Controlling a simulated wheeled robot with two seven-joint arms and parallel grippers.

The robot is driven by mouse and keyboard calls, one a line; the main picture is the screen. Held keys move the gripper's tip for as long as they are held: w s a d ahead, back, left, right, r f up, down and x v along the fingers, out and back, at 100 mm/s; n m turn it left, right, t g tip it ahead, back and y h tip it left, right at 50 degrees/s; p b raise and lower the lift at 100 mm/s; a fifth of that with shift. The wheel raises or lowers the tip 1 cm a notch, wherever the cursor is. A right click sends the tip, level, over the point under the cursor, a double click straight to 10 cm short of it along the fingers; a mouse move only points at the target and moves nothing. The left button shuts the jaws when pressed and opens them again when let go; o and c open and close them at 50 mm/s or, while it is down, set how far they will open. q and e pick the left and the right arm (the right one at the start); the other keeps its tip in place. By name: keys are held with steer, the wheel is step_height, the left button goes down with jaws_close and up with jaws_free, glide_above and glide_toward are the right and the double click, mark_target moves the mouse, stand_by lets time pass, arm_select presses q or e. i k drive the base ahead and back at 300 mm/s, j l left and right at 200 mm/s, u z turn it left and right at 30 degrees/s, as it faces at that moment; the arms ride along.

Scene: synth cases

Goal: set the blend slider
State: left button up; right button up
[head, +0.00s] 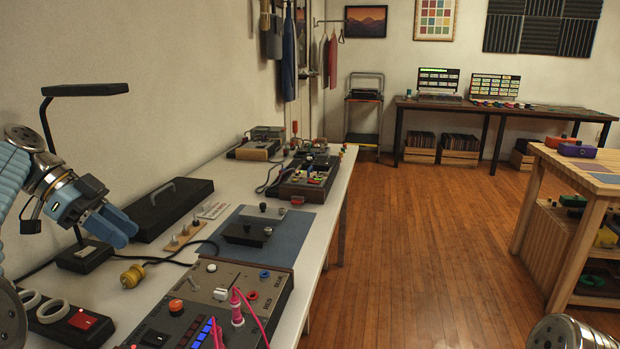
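A dark control box (262,284) with a grey-brown top plate stands at the near end of the white bench. It carries a small pale cap (220,293), an orange-red knob (176,307), blue-lit keys (200,332) and pink plugs with cables. No label reading blend is legible, so I cannot tell which part is the blend slider. My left gripper (130,228) is blue and hangs in the air to the upper left of the box, apart from it. Its fingers look close together, but the gap between them is unclear. My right gripper is out of view.
A black desk lamp (84,90) and a long black case (174,208) stand near the wall. A yellow plug (132,276) and a red-switch box (78,326) lie left of the control box. A blue-grey mat (284,236) with a small black box lies beyond.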

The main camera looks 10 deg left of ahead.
mark_target(221, 293)
steer(key=k+l, duration=0.25)
steer(key=k, duration=0.2)
steer(key=k+l, duration=0.2)
steer(key=k, duration=0.3)
steer(key=k+l, duration=0.25)
steer(key=k, duration=0.2)
